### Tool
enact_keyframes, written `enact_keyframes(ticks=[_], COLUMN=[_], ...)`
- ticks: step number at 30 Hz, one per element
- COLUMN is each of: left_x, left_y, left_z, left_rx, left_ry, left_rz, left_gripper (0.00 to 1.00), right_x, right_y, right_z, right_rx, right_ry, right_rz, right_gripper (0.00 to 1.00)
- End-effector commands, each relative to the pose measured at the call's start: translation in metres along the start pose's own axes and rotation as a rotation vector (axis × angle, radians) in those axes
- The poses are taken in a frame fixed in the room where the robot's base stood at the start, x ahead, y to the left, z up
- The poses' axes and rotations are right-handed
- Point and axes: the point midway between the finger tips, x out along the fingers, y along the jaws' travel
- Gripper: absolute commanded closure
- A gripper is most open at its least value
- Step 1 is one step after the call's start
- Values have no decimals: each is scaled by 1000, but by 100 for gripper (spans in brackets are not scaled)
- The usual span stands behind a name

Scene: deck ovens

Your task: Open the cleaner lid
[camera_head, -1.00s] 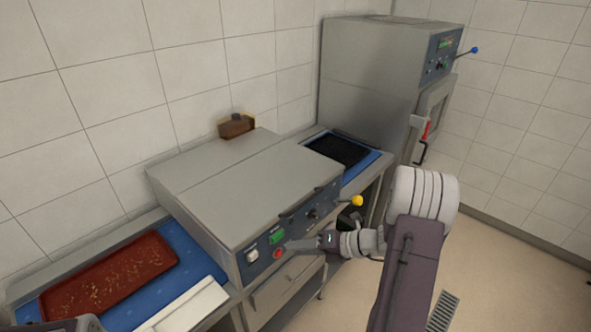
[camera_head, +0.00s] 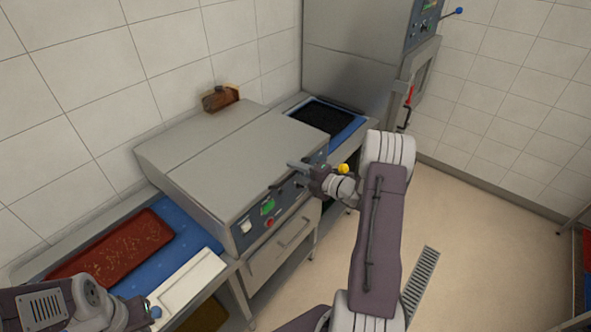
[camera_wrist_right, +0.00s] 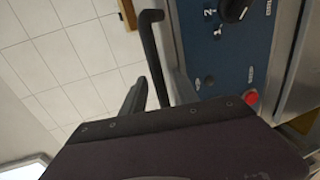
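The cleaner is the low steel machine with a broad flat lid (camera_head: 225,150), which lies shut, and a blue front control panel. A dark bar handle (camera_wrist_right: 152,45) on the lid's front edge shows in the right wrist view. My right gripper (camera_head: 298,168) is at the lid's front edge near its right end. In the right wrist view its fingers (camera_wrist_right: 158,95) are apart, with the handle's bar seemingly between them; contact is unclear. My left gripper (camera_head: 148,308) is low at the left, near the white board, its fingers mostly hidden.
A red tray (camera_head: 115,250) lies on the blue surface left of the cleaner. A white board (camera_head: 187,280) is in front of it. A dark tray (camera_head: 318,117) lies to the right. A brown block (camera_head: 220,98) sits behind the lid. A tall steel oven (camera_head: 350,50) stands at the back.

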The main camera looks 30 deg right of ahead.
Motion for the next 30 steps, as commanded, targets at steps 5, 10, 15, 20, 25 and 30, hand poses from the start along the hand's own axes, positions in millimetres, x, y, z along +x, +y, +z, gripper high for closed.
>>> enact_keyframes(ticks=[5,10,15,20,25,30], left_x=[0,0,0,0,0,0], left_y=[0,0,0,0,0,0], left_z=[0,0,0,0,0,0], left_rx=[0,0,0,0,0,0], left_ry=[0,0,0,0,0,0], left_rz=[0,0,0,0,0,0], left_gripper=[100,100,100,100,100,100], right_x=[1,1,1,1,1,1], right_y=[0,0,-1,-1,-1,-2], right_z=[0,0,0,0,-1,-1], right_rx=[0,0,0,0,0,1], right_ry=[0,0,1,1,2,2], right_rz=[0,0,-1,-2,-2,-3], right_gripper=[64,97,100,100,100,100])
